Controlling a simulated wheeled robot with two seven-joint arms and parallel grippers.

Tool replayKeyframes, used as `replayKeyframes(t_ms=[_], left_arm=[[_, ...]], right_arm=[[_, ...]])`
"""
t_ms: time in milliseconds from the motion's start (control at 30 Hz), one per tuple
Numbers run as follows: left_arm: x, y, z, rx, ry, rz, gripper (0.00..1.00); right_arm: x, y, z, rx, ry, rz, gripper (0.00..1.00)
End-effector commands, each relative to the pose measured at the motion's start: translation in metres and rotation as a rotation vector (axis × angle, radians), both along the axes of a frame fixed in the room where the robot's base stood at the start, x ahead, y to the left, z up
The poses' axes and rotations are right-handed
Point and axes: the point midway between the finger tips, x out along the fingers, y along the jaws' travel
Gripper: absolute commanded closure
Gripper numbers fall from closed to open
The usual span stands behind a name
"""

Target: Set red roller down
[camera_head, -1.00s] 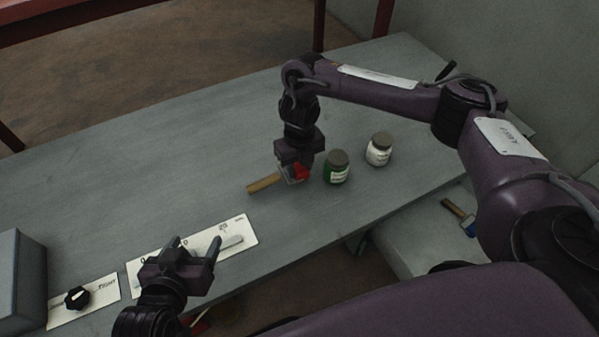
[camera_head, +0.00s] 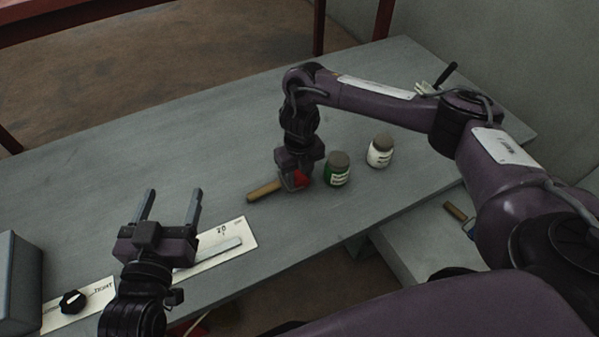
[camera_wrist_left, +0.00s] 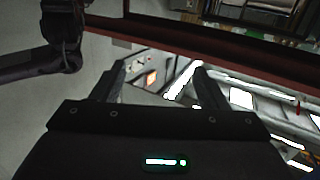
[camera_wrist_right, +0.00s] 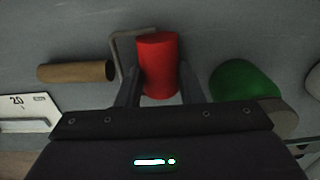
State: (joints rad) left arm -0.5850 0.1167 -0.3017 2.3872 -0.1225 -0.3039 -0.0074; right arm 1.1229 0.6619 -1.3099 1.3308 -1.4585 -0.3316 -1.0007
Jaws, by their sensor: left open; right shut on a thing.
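The red roller has a red cylinder head (camera_wrist_right: 158,65), a bent metal frame and a wooden handle (camera_head: 264,191) that points left. In the head view the red head (camera_head: 301,180) is partly hidden by my right gripper (camera_head: 297,183). My right gripper points down and is shut on the red head, at or very near the tabletop; I cannot tell whether the roller touches it. In the right wrist view the head sits between the two fingers. My left gripper (camera_head: 168,206) is open and empty, raised over the front left of the table.
A green jar (camera_head: 337,170) stands just right of the roller, and a white jar (camera_head: 380,151) is further right. A white scale card (camera_head: 225,245), a black knob (camera_head: 72,301) and a grey box (camera_head: 17,280) are at the left. The grey table (camera_head: 150,150) is bare behind.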

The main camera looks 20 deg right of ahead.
Motion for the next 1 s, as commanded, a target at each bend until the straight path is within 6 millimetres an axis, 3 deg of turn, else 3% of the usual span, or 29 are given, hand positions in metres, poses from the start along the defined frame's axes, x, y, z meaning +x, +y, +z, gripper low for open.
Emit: replayKeyframes(t_ms=[133, 167, 333, 700, 1000], left_arm=[[0.001, 0.000, 0.003, -0.008, -0.016, 0.001, 0.33], [0.001, 0.000, 0.004, -0.008, -0.019, 0.001, 0.33], [0.001, 0.000, 0.005, -0.009, -0.020, 0.001, 0.33], [0.000, 0.000, 0.001, 0.003, 0.005, 0.001, 0.33], [-0.023, 0.003, -0.065, 0.117, 0.291, -0.016, 0.33]], right_arm=[[0.000, 0.000, -0.001, 0.000, 0.000, 0.000, 0.91], [0.000, 0.000, -0.002, 0.000, 0.000, 0.000, 0.65], [0.000, 0.000, -0.001, 0.000, 0.000, 0.000, 0.44], [0.000, 0.000, 0.002, 0.000, -0.001, 0.000, 0.44], [0.000, 0.000, 0.017, 0.000, -0.001, 0.002, 0.44]])
